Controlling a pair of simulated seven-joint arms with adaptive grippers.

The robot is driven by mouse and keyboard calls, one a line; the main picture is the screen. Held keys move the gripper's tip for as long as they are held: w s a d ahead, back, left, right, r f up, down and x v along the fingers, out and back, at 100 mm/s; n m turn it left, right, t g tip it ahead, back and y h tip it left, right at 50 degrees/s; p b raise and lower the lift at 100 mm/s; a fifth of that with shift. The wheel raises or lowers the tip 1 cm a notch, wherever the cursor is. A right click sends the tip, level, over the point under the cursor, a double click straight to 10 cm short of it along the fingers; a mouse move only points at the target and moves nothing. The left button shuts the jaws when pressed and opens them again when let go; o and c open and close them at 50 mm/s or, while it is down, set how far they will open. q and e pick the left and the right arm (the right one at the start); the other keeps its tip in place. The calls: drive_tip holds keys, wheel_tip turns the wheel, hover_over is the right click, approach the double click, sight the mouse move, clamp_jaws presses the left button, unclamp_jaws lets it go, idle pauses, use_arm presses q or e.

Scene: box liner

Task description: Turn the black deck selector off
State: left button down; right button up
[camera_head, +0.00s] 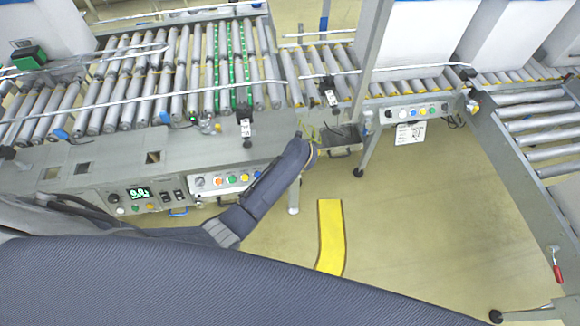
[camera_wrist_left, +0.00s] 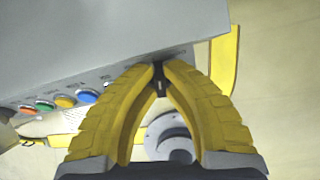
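In the left wrist view, the black deck selector (camera_wrist_left: 159,78) is a small dark handle on the front of a grey control box (camera_wrist_left: 110,45). The two yellow fingers of my left gripper (camera_wrist_left: 162,68) come together at their tips with the selector between them, apparently touching it on both sides. The fingers cover part of it, so its exact turn angle cannot be told. In the head view, my left arm crosses the right part of the button panel (camera_head: 225,181) and hides the selector and fingertips. My right gripper is in no view.
Orange (camera_wrist_left: 26,109), green (camera_wrist_left: 45,105), yellow (camera_wrist_left: 65,101) and blue (camera_wrist_left: 87,96) buttons sit in a row left of the fingers. Roller conveyors (camera_head: 180,75) lie above the panel. A yellow floor strip (camera_head: 330,235) lies on open floor.

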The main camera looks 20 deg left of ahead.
use_arm(q)
drive_tip(key=shift+d+n, duration=0.1)
drive_tip(key=shift+n, duration=0.4)
drive_tip(key=shift+n+h, duration=0.4)
drive_tip(key=shift+n, duration=0.2)
drive_tip(key=c, duration=1.8)
unclamp_jaws()
drive_tip(key=shift+o, duration=0.2)
drive_tip(key=v, duration=1.2)
drive_tip(key=shift+s, duration=0.25)
drive_tip(key=shift+f, duration=0.1)
